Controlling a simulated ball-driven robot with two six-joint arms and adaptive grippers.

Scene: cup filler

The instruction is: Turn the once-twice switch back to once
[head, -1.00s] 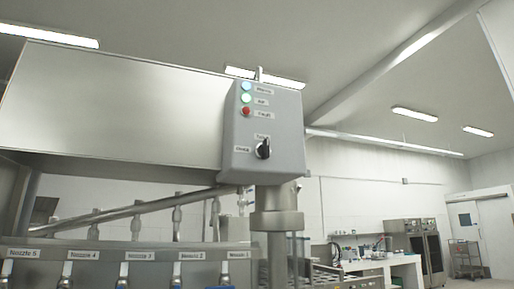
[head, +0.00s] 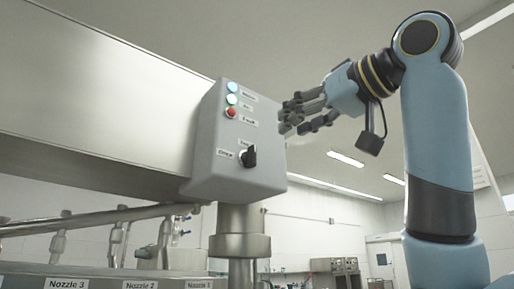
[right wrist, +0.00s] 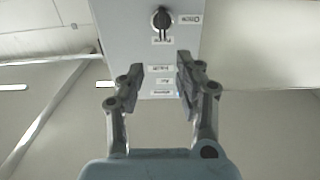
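The once-twice switch (head: 248,156) is a black rotary knob low on the front of a grey control box (head: 207,150). One label sits to its left and reads "Once"; another sits just above it. The knob stands about upright, towards the upper label. In the right wrist view the box appears upside down, with the switch (right wrist: 161,20) at the top. My right gripper (head: 288,115) is open and empty beside the box's right edge in the head view, apart from the switch. In the right wrist view its fingers (right wrist: 160,70) frame the lamp labels. My left gripper is out of view.
A large steel housing (head: 100,90) adjoins the box on the left. A steel post (head: 239,245) stands below, and labelled nozzles (head: 140,285) lie at the lower left.

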